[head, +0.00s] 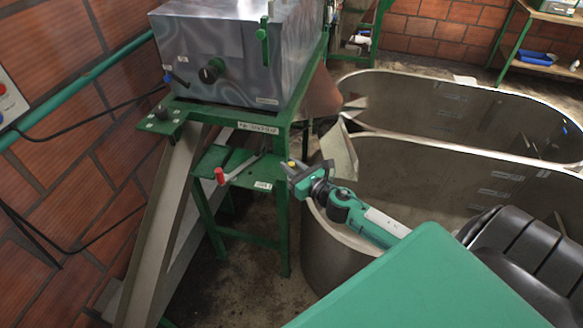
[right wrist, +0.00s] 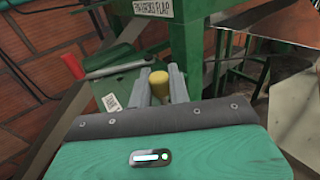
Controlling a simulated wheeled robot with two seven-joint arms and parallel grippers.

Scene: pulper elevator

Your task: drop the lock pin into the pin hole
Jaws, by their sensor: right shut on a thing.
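The lock pin shows as a yellow knob (right wrist: 159,82) between the two grey fingers of my right gripper (right wrist: 159,86) in the right wrist view. In the head view, my right gripper (head: 291,170) is at the right side of the green stand, with the yellow knob (head: 291,163) at its tip. The gripper is shut on the pin. The pin's shaft is hidden, so I cannot tell how it lies to the hole. I cannot make out the pin hole. A lever with a red handle (head: 219,175) lies left of the gripper, on the green plate (head: 213,158). My left gripper is not in view.
The green stand (head: 284,230) carries a metal box (head: 235,55) above the gripper. A sloping metal chute (head: 165,225) runs down at the left. Large metal tanks (head: 440,165) stand at the right. A tilted metal sheet (head: 340,150) is close beside the gripper.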

